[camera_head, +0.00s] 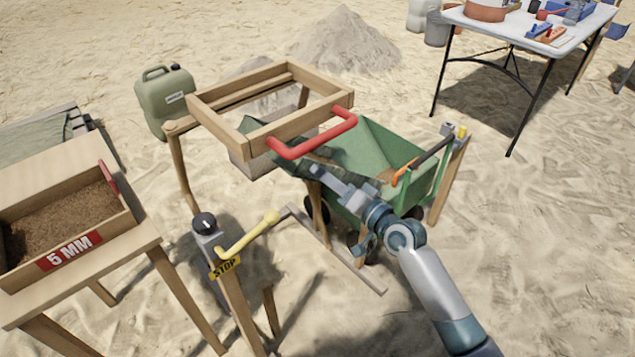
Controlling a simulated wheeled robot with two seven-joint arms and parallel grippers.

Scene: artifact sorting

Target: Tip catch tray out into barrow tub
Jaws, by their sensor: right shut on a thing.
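The barrow tub (367,145) is green and stands on wheels right of the middle, with some brown material low inside it. A pale grey container, seemingly the catch tray (243,158), shows partly below a wooden frame; the frame hides most of it. My right gripper (318,172) reaches in from the lower right, across the tub's near left side. It is shut at a dark edge beside the frame, apparently part of the tray; the exact contact is too small to tell. My left gripper is out of view.
The wooden frame (205,114) has a red handle (318,137) close above my right gripper. A post with a yellow lever (248,236) and STOP tag stands in front. A box of soil marked 5 MM (70,250) is at left. Open sand lies at lower right.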

